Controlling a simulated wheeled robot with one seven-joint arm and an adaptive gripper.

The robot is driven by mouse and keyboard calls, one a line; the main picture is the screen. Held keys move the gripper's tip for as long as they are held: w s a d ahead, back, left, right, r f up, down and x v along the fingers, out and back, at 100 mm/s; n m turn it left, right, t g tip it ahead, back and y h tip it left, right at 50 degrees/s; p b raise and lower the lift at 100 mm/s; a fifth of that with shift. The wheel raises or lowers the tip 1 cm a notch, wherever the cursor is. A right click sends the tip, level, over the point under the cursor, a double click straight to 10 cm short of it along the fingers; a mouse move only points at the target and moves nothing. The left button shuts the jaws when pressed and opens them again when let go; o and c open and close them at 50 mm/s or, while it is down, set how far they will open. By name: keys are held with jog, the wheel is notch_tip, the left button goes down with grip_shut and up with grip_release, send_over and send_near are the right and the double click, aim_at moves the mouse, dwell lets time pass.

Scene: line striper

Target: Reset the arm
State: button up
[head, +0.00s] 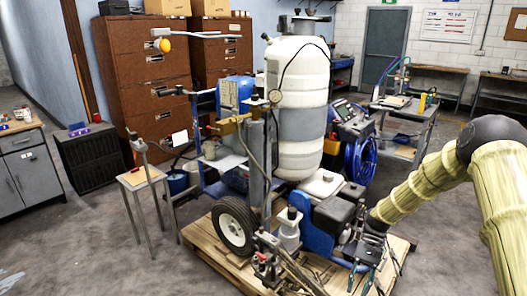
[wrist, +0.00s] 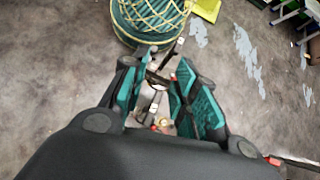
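My arm comes in from the right of the head view in a yellowish sleeve and bends down to my gripper (head: 368,280) at the lower middle. My gripper is beside the front right of the line striper (head: 303,90), a blue-framed machine with a white tank. In the wrist view my gripper (wrist: 167,62) shows two teal-padded fingers standing apart, with a gap between them. No held object is clear in the gap. Small metal and red parts show between the fingers low down; I cannot tell what they belong to.
The striper stands on a wooden pallet (head: 204,244). A small stool (head: 140,178) is left of it, with brown cabinets (head: 145,75) behind. A workbench (head: 405,112) stands behind right. A green round thing with yellow cord (wrist: 150,18) lies beyond my fingers. Floor at right is clear.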

jog(key=s+a+f+n+t+h, duration=0.15)
jog(key=s+a+f, duration=0.25)
jog(key=s+f, duration=0.55)
jog(key=s+a+f+n+t+h, duration=0.1)
jog(key=s+a+f+t+h, duration=0.2)
jog(key=s+f, duration=0.7)
jog(key=s+r+n+t, duration=0.3)
jog(key=s+t, duration=0.1)
jog(key=s, duration=1.4)
notch_tip(320, 180, down, 22)
jog(key=b, duration=2.2)
notch_tip(320, 180, up, 16)
jog(key=p, duration=1.6)
jog(key=shift+w+a, duration=0.4)
jog(key=shift+w, duration=0.05)
